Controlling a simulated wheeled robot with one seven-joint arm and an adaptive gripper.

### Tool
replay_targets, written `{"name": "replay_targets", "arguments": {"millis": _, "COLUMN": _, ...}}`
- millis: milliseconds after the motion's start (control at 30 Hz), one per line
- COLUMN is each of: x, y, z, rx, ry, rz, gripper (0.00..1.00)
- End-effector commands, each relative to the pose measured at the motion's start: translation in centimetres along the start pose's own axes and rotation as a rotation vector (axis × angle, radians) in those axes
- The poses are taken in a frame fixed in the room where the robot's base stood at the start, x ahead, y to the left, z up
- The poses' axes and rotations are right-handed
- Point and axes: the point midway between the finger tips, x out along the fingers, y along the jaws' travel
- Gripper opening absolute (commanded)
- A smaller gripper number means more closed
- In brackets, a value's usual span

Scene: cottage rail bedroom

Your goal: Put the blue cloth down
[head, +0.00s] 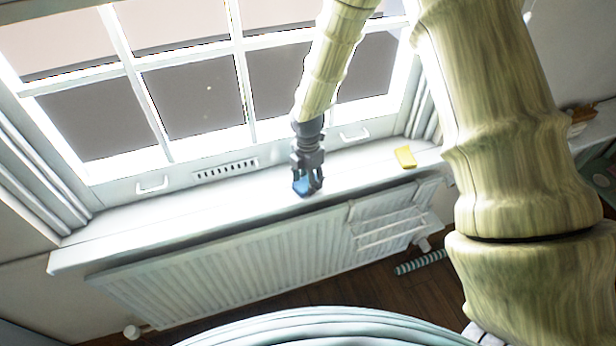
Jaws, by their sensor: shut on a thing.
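My gripper (308,181) is in the middle of the head view, at the window sill (180,214). It points down and is shut on the blue cloth (301,187). The cloth shows as a small blue patch between and beside the fingers, partly hidden by them. I cannot tell whether the cloth touches the sill or hangs just above it.
A yellow cloth or sponge (405,157) lies on the sill to the right. The window (195,95) rises behind the sill. A white radiator (240,262) with a rail rack (393,232) is below. The sill's left part is clear.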

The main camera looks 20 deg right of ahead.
Motion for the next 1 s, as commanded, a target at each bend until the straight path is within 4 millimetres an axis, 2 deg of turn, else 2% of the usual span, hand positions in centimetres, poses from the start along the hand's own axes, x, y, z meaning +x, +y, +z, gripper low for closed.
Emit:
{"name": "replay_targets", "arguments": {"millis": 467, "x": 0.77, "y": -0.01, "z": -0.01, "rx": 0.0, "ry": 0.0, "rz": 0.001, "gripper": 0.21}}
{"name": "replay_targets", "arguments": {"millis": 500, "x": 0.68, "y": 0.0, "z": -0.01, "rx": 0.0, "ry": 0.0, "rz": 0.001, "gripper": 0.54}}
{"name": "replay_targets", "arguments": {"millis": 600, "x": 0.67, "y": -0.01, "z": -0.01, "rx": 0.0, "ry": 0.0, "rz": 0.001, "gripper": 0.69}}
{"name": "replay_targets", "arguments": {"millis": 1000, "x": 0.23, "y": 0.01, "z": 0.01, "rx": 0.0, "ry": -0.001, "rz": 0.001, "gripper": 0.69}}
